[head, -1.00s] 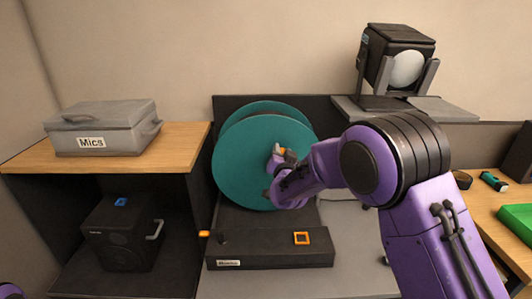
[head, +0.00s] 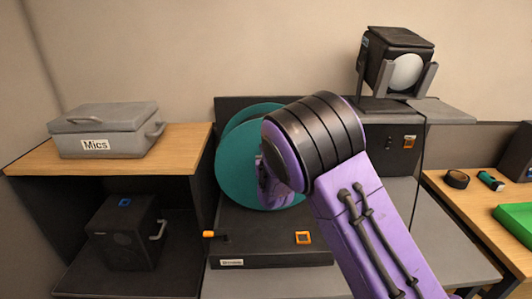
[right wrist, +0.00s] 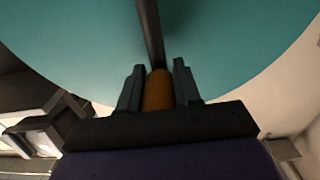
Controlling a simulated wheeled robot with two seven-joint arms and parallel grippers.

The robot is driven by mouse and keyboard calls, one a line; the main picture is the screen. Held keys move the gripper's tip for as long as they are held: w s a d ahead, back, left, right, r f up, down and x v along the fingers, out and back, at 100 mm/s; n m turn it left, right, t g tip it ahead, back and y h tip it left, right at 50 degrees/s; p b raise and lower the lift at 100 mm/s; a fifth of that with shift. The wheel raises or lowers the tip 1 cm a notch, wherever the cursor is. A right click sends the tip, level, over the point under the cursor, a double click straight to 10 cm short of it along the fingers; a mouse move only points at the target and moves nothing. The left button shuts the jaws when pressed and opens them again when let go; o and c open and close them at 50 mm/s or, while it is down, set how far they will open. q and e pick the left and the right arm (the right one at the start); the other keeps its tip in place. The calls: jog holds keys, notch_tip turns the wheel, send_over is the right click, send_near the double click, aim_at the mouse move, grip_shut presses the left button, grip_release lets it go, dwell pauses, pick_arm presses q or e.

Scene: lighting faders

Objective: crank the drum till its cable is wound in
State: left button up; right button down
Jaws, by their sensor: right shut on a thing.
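The teal drum (head: 236,165) stands upright on a dark base unit (head: 270,255), partly covered by my right arm in the head view. In the right wrist view the drum's teal face (right wrist: 240,50) fills the top, with a dark crank bar (right wrist: 149,30) across it. My right gripper (right wrist: 157,80) is shut on the orange crank handle (right wrist: 158,95), with a finger on either side of it. In the head view my arm hides this gripper and the handle. I cannot make out the cable on the drum. My left gripper is out of view.
An orange-tipped lever (head: 208,234) and an orange square (head: 302,238) are on the base unit. A grey Mics case (head: 110,125) sits on the left shelf, above a black speaker (head: 125,235). A lamp (head: 398,62) stands back right. A thin dark line hangs below it.

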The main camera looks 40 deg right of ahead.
jog(key=shift+s+a+f, duration=0.1)
jog(key=shift+a+f, duration=0.05)
jog(key=shift+f, duration=0.2)
jog(key=c, duration=0.8)
grip_release()
jog(key=shift+r, duration=0.15)
jog(key=b+v, duration=0.2)
jog(key=v, duration=0.8)
jog(key=shift+s+a+b, duration=0.1)
jog(key=shift+s+b, duration=0.05)
jog(key=shift+b, duration=0.25)
